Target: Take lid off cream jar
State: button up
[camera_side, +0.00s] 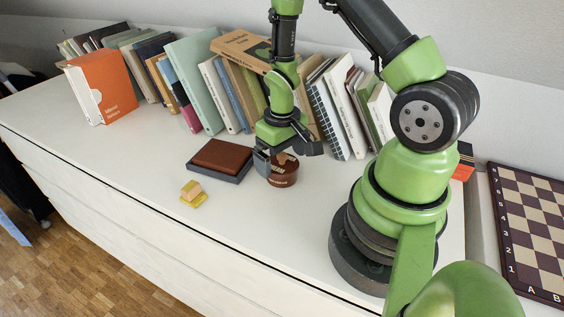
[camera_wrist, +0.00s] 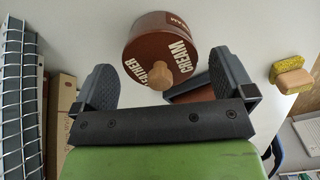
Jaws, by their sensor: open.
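The cream jar (camera_side: 284,177) is a round brown pot standing on the white cabinet top, below my gripper. In the wrist view the jar (camera_wrist: 160,20) shows at the top, with its brown lid (camera_wrist: 150,50) facing the camera. The lid has white lettering including "CREAM", and a wooden knob (camera_wrist: 183,69). The lid is on the jar. My gripper (camera_side: 276,158) is open just over the jar. In the wrist view its two fingers (camera_wrist: 165,82) stand apart on either side of the knob. I cannot tell whether either finger touches the lid.
A brown case on a dark tray (camera_side: 233,178) lies left of the jar. A yellow sponge (camera_side: 194,201) with a wooden block (camera_side: 191,189) on it lies in front. A row of books (camera_side: 190,75) stands behind. A chessboard (camera_side: 530,225) is at right.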

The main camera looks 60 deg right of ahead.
jog(key=c, duration=0.8)
jog(key=shift+r, duration=0.1)
jog(key=shift+c, duration=0.2)
notch_tip(320, 180, up, 9)
jog(key=shift+f, duration=0.1)
jog(key=shift+w+a+r, duration=0.1)
jog(key=shift+a+r, duration=0.15)
jog(key=shift+a, duration=0.05)
jog(key=a+f+n, duration=0.1)
jog(key=a+f, duration=0.2)
jog(key=a, duration=1)
send_over(253, 222)
notch_tip(253, 222, down, 5)
jog(key=shift+f, duration=2.45)
